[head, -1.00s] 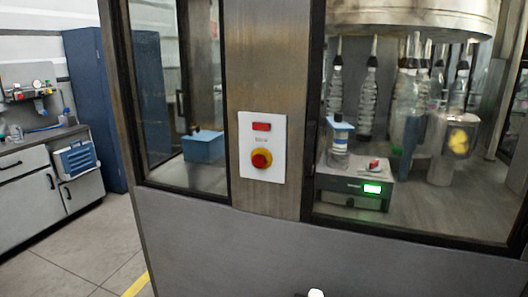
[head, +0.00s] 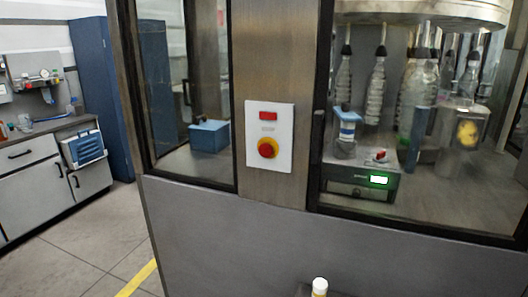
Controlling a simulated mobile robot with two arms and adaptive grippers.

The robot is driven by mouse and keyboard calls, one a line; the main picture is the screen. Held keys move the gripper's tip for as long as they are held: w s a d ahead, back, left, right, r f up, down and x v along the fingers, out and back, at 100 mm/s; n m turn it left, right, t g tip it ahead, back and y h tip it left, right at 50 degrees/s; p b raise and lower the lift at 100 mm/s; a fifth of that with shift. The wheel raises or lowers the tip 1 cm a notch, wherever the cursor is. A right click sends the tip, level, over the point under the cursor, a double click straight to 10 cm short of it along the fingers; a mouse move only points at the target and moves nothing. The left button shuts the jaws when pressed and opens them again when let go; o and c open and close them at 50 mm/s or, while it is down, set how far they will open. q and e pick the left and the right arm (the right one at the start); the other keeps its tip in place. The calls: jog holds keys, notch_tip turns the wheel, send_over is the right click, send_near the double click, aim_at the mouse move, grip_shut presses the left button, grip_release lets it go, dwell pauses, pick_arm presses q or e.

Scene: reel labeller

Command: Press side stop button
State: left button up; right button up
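The red stop button (head: 267,148) sits on a yellow surround on a white panel (head: 283,135), fixed to the machine's steel post (head: 275,60). A red rectangular indicator (head: 268,116) is above it on the same panel. Nothing covers the button. Neither of my grippers shows in the head view.
The grey machine front (head: 240,235) stands close ahead, with windows on both sides of the post. Bottles (head: 375,90) hang inside at the right. A small object with a white top (head: 320,285) shows at the bottom edge. Open floor (head: 90,235) lies left, before a cabinet (head: 45,175).

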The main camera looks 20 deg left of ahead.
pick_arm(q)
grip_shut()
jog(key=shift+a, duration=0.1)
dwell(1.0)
